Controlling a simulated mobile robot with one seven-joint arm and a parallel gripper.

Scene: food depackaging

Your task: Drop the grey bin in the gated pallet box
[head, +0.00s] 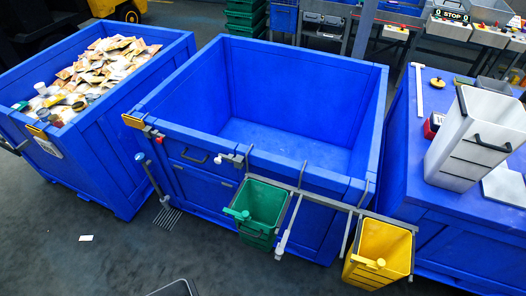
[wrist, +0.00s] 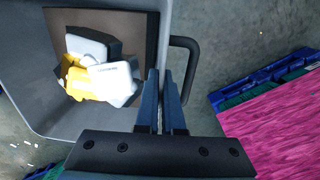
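The gated pallet box (head: 270,128) is the large blue open box in the middle of the head view. It looks empty, with a latch and handle on its front wall. In the wrist view the grey bin (wrist: 40,100) has a black side handle (wrist: 190,70). White, yellow and dark pieces (wrist: 95,68) lie in it. My gripper (wrist: 159,74) has its two fingers close together at the bin's right wall, seemingly one on each side of the rim. A grey rim (head: 175,288) at the bottom edge of the head view may be this bin. My gripper is out of the head view.
Green (head: 262,203) and yellow (head: 380,250) bins hang on the box's front. A blue box (head: 125,185) full of packets stands left. A pale grey bin (head: 470,140) stands on a blue surface at right. A pink block (wrist: 275,130) shows in the wrist view.

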